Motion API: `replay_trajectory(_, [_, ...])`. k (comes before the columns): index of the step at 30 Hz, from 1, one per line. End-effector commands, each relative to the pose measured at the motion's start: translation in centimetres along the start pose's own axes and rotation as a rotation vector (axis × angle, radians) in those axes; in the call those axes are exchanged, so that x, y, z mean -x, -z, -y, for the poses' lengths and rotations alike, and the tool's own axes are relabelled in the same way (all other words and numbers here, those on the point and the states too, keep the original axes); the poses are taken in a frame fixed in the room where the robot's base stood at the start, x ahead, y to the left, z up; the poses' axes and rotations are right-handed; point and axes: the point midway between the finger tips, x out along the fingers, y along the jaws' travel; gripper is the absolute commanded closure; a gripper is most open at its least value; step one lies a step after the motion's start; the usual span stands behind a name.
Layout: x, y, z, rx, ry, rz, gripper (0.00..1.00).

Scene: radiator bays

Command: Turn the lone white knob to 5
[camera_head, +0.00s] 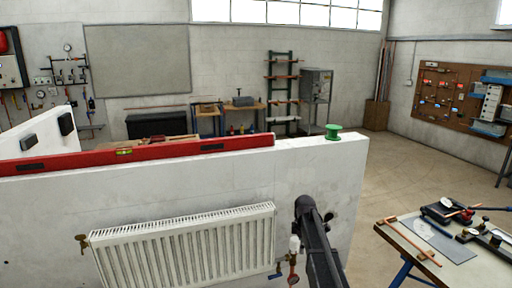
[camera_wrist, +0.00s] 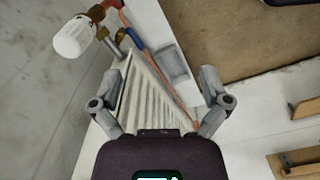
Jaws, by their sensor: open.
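The white knob (camera_head: 294,243) sits on a valve at the right end of the white radiator (camera_head: 185,248) in the head view. In the wrist view the knob (camera_wrist: 73,37) is at the upper left, on a brass and red fitting. No number on it can be read. My gripper (camera_wrist: 160,90) is open and empty, with its two grey fingers spread in front of the finned radiator. The knob is outside the fingers, beyond the left one, and not touched. In the head view my dark arm is just right of the knob, and the fingers cannot be made out.
A red spirit level (camera_head: 140,152) and a green spool (camera_head: 333,132) lie on top of the white partition wall (camera_head: 235,185). A workbench (camera_head: 455,245) with copper pipes and tools stands at the right. The floor behind it is open.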

Motion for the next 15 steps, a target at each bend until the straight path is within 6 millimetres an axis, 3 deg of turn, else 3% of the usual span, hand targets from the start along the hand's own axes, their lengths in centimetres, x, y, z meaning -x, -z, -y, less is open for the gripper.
replay_trajectory(5, [0.0,0.0,0.0,0.000,0.000,0.000,0.04])
replay_trajectory(15, [-1.0,-0.1,2.6,-0.113,0.000,0.000,0.04])
